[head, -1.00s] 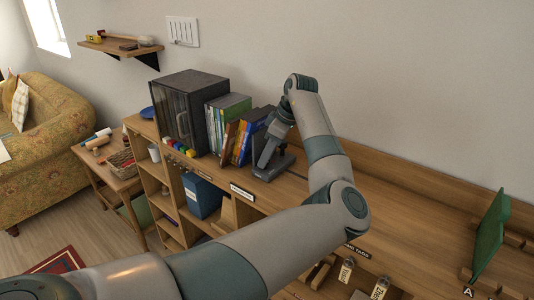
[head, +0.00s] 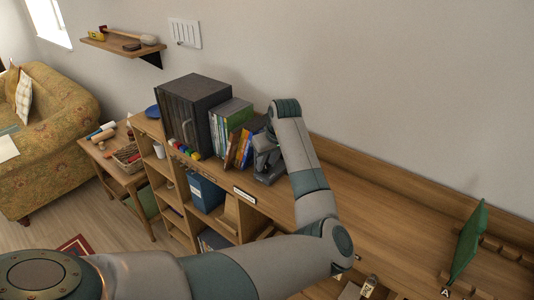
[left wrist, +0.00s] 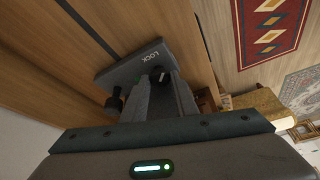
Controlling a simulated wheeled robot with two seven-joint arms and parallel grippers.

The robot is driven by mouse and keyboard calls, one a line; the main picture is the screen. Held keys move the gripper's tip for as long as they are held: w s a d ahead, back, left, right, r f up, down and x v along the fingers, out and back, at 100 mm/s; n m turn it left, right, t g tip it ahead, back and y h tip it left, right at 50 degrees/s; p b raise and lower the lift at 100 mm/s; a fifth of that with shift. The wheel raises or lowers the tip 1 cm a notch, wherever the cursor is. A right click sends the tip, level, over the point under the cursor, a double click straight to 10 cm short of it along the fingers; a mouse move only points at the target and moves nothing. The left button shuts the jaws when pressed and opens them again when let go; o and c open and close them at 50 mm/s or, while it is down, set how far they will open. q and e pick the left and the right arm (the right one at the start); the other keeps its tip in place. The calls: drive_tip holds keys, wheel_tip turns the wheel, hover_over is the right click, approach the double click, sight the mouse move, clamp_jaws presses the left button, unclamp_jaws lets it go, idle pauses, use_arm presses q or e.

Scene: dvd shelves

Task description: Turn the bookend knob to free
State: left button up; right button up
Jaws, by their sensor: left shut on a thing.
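The grey bookend stands on the shelf top at the right end of the book row; its base (head: 270,180) shows in the head view, partly hidden by my arm. In the left wrist view its grey plate (left wrist: 128,66) carries the word LOCK. A small dark knob (left wrist: 158,76) is at the fingertips beside that word. My left gripper (head: 262,158) reaches down over the bookend, and its fingers (left wrist: 160,88) are shut on the knob. The knob's pointing direction is too small to tell. My right gripper is in neither view.
Leaning books (head: 240,147) and upright cases stand left of the bookend, beside a dark cabinet (head: 192,108). The shelf top (head: 375,205) right of my arm is mostly clear, up to a green panel (head: 468,242). A wall lies behind.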

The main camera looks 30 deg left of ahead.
use_arm(q)
drive_tip(key=shift+r+m+t+p, duration=0.1)
drive_tip(key=shift+m+t+p, duration=0.2)
drive_tip(key=shift+m+p, duration=0.6)
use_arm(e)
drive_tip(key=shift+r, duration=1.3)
use_arm(q)
drive_tip(key=o, duration=0.7)
drive_tip(key=shift+o, duration=0.2)
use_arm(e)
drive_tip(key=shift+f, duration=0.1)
